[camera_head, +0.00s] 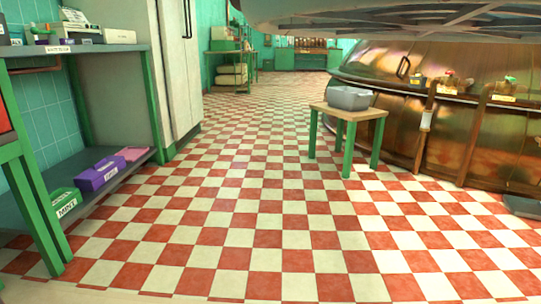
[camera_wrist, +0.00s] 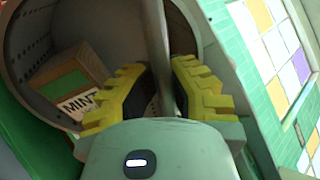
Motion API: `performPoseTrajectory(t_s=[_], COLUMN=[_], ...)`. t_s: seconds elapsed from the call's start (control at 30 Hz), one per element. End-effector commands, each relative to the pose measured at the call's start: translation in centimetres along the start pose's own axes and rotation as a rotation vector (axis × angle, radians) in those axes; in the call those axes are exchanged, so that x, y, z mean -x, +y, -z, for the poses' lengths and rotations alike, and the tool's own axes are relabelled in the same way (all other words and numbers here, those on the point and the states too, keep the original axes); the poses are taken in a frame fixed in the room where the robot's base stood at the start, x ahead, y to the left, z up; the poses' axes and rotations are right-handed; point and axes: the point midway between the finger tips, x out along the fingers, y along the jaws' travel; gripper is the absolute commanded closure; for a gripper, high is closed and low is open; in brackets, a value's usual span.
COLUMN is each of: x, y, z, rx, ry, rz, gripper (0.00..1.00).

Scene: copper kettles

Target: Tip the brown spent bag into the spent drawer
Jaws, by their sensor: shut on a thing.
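In the wrist view my gripper (camera_wrist: 161,72), with yellow ridged fingers, is shut on a narrow grey upright piece (camera_wrist: 157,35). I cannot tell whether this piece is a handle, a wall or part of a larger thing. A round grey vessel-like shape with a perforated wall (camera_wrist: 22,62) curves around behind the fingers. Inside or through its opening, a green-edged brown box with a MINT label (camera_wrist: 78,103) shows. I cannot identify the brown spent bag or the spent drawer in either view. My gripper is outside the head view.
A shelf unit (camera_head: 110,48) at left holds a green MINT box (camera_head: 64,203) and a purple box (camera_head: 100,175) low down. A small green-legged table (camera_head: 322,112) bears a grey tub (camera_head: 349,98). A large copper kettle (camera_head: 470,125) stands at right. The checkered floor between is clear.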

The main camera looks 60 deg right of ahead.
Motion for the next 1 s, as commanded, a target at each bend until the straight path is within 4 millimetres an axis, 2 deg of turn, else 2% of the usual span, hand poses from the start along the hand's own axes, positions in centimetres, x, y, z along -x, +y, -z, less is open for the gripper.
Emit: performPoseTrajectory(t_s=[1.0], x=[1.2], y=[2.9], z=[0.0], rx=[0.001], ry=[-0.002], rz=[0.234], gripper=[1.00])
